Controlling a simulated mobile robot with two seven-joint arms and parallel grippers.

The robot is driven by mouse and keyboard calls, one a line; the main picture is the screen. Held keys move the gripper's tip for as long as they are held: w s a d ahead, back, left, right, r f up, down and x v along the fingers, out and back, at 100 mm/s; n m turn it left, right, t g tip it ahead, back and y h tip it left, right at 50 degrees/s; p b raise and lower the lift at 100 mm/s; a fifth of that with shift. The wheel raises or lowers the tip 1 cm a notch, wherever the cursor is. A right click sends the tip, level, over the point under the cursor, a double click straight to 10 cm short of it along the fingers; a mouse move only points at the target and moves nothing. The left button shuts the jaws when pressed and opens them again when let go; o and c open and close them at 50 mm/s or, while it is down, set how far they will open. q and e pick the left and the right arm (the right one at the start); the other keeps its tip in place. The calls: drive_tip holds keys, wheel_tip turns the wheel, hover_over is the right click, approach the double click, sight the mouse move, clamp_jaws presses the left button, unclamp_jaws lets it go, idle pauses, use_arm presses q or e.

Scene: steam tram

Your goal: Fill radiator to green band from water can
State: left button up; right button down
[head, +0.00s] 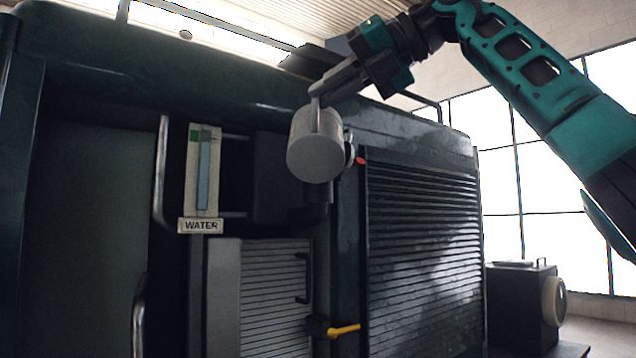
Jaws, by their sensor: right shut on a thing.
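The water can (317,157) is a pale grey cylinder, tilted so that its round bottom faces me. My right gripper (318,95) is shut on it from above. The can is over a dark pipe-like filler neck (318,207) on the tram's front; whether its spout is in the opening is hidden behind the can. The water gauge (203,170) is left of the can, a pale plate with a light blue column and a green band (194,136) near its top. The blue column reaches about the band's height. The WATER label (201,226) sits beneath. My left gripper is not in view.
The dark green tram body fills most of the view, with a slatted radiator grille (420,260) to the right. A yellow lever (344,330) sticks out low in the middle. A vertical handrail (160,172) is left of the gauge. A dark box (522,300) stands at the right.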

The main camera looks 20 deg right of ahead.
drive_tip(key=shift+s+f+b, duration=0.15)
drive_tip(key=shift+f+b, duration=0.2)
drive_tip(key=shift+b, duration=0.15)
idle(0.7)
drive_tip(key=shift+w+r+p, duration=0.3)
drive_tip(key=shift+r+p, duration=0.6)
drive_tip(key=shift+p, duration=0.6)
drive_tip(key=shift+f, duration=0.1)
